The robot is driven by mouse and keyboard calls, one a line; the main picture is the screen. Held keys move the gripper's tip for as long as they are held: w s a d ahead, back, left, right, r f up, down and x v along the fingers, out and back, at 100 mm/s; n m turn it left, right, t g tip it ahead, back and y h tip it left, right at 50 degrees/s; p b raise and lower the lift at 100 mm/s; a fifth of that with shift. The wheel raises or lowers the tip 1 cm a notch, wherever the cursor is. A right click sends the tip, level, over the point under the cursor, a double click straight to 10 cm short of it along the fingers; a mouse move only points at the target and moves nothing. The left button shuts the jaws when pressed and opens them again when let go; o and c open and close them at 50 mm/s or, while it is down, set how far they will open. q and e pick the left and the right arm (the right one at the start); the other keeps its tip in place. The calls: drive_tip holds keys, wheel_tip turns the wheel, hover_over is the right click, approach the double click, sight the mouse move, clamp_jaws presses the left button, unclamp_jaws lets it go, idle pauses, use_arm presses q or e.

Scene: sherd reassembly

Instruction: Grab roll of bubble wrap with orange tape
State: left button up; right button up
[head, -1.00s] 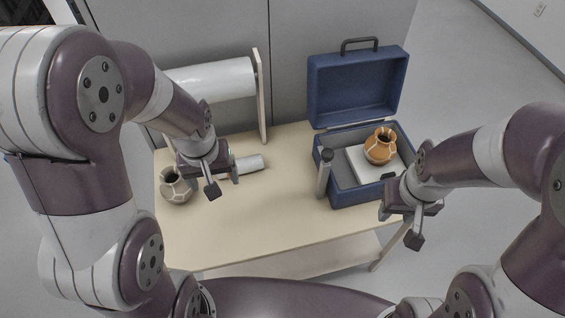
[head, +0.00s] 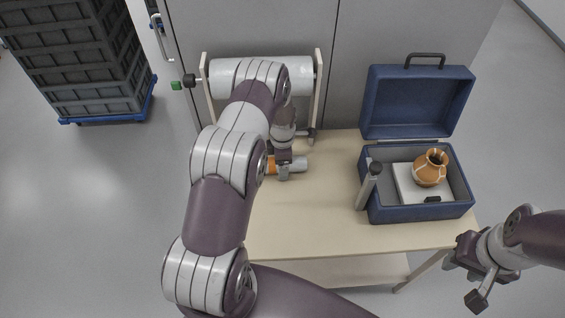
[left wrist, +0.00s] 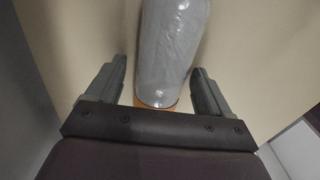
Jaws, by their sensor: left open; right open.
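The small roll of bubble wrap (head: 299,164) lies on the table, pale and translucent, with orange tape (head: 270,165) at its left end. In the left wrist view the roll (left wrist: 172,45) runs between the fingers, with the orange tape (left wrist: 155,103) near the palm. My left gripper (head: 284,168) is over the roll; in the left wrist view its open fingers (left wrist: 158,82) stand on both sides of the roll, with gaps. My right gripper (head: 478,268) is open and empty, off the table's right front corner.
A large white roll (head: 225,72) hangs on a wooden stand behind my left arm. An open blue case (head: 425,212) holds an orange jar (head: 430,168) on a white block. The table front (head: 320,225) is clear.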

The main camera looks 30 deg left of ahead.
use_arm(q)
drive_tip(key=shift+s+d, duration=0.1)
drive_tip(key=c, duration=1.1)
drive_tip(key=shift+r, duration=0.1)
